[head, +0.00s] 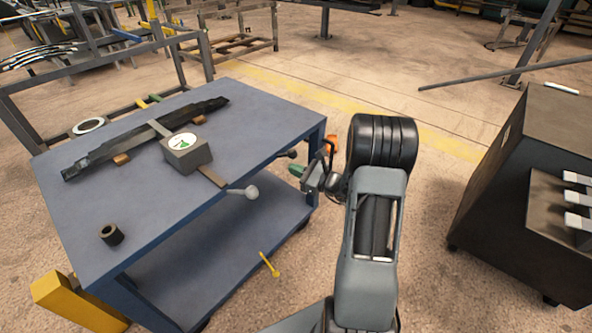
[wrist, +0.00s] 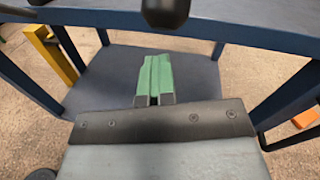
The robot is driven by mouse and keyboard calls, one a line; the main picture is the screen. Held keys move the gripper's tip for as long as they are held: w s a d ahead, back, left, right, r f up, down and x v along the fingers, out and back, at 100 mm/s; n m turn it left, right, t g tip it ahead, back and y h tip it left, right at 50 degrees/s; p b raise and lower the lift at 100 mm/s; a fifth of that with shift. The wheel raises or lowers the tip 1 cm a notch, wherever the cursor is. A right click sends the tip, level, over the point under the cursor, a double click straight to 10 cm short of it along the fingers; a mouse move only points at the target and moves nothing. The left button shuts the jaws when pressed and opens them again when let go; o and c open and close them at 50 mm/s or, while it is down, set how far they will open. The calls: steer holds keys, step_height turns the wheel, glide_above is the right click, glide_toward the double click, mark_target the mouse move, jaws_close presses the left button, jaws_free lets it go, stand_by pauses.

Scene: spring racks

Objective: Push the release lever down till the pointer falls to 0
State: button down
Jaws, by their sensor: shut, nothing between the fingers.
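A grey box with a round white dial (head: 182,141) sits on the blue table. The dial has a green patch; its pointer is too small to read. A dark rounded knob (wrist: 165,10) hangs at the top of the wrist view, above the fingertips.
A dark leaf spring (head: 95,160) lies on the blue table (head: 150,215), with a black ring (head: 110,234) near its left front. A lower shelf (head: 225,240) lies below. A dark cabinet (head: 535,200) stands at right.

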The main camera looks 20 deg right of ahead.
steer(key=c, duration=1.8)
jaws_free()
steer(key=shift+c, duration=0.2)
steer(key=o, duration=1)
steer(key=shift+d, duration=0.1)
steer(key=shift+p+v, duration=1.05)
steer(key=shift+v, duration=5.8)
steer(key=shift+r, duration=0.1)
steer(key=shift+c, duration=0.4)
